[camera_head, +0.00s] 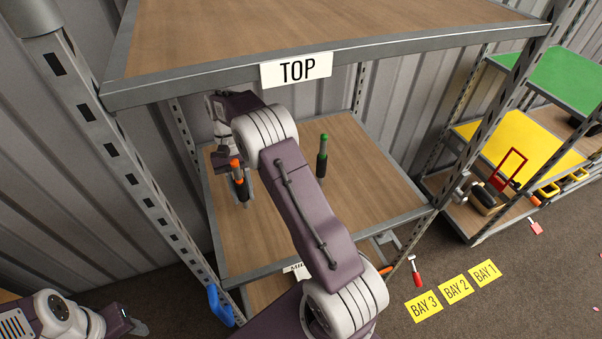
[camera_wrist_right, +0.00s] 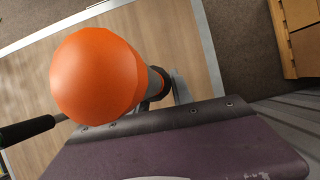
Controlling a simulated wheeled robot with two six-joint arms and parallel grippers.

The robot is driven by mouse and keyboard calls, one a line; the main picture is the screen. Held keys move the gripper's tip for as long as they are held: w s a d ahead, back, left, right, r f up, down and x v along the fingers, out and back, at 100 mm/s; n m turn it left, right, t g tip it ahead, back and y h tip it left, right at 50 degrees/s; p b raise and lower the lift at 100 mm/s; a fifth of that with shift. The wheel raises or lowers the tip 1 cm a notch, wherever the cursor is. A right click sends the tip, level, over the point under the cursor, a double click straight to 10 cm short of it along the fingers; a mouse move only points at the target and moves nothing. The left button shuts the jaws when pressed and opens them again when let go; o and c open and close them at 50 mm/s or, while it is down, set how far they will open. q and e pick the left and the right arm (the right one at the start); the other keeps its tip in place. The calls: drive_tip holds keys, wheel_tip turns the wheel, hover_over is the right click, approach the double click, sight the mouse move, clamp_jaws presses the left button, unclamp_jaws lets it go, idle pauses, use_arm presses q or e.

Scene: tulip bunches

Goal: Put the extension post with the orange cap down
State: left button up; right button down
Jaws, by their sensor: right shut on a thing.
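The extension post with the orange cap (camera_head: 237,167) is upright over the left part of the middle shelf (camera_head: 375,190). Its cap (camera_wrist_right: 97,75) fills much of the right wrist view. My right gripper (camera_head: 241,186) is shut on the post's dark body below the cap. I cannot tell if the post's foot touches the board. A similar dark post with a green cap (camera_head: 322,155) stands on the same shelf, to the right, apart from my gripper. My left gripper (camera_head: 128,322) is at the lower left, away from the shelf; its jaws are unclear.
The top shelf (camera_head: 220,78), labelled TOP, hangs over my right arm. Rack uprights (camera_head: 105,140) flank the opening. The middle shelf is bare between and in front of the posts. A red-handled tool (camera_head: 416,272) is beside the rack at the lower right.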

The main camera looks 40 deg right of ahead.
drive_tip(key=d+r+m+t+h+b, duration=0.1)
drive_tip(key=d+r+m+t+b, duration=0.3)
drive_tip(key=m, duration=0.7)
drive_tip(key=d+r+m+t+b, duration=0.2)
drive_tip(key=d+m+t+b, duration=0.15)
drive_tip(key=d+m, duration=0.55)
drive_tip(key=d+r+m+t+h+b, duration=0.1)
drive_tip(key=d+r+m+t+b, duration=0.25)
drive_tip(key=m, duration=0.95)
drive_tip(key=shift+g, duration=0.5)
drive_tip(key=f+b, duration=0.1)
drive_tip(key=f, duration=0.2)
drive_tip(key=f+b, duration=0.1)
drive_tip(key=f, duration=0.3)
drive_tip(key=f+b, duration=0.2)
drive_tip(key=f, duration=0.1)
drive_tip(key=shift+s+a+f, duration=0.3)
drive_tip(key=shift+s+f, duration=0.05)
drive_tip(key=shift+f, duration=0.05)
drive_tip(key=shift+w+d+f, duration=0.1)
use_arm(q)
wheel_tip(320, 180, down, 15)
drive_tip(key=s, duration=0.1)
drive_tip(key=shift+s, duration=0.15)
use_arm(e)
drive_tip(key=shift+f, duration=0.1)
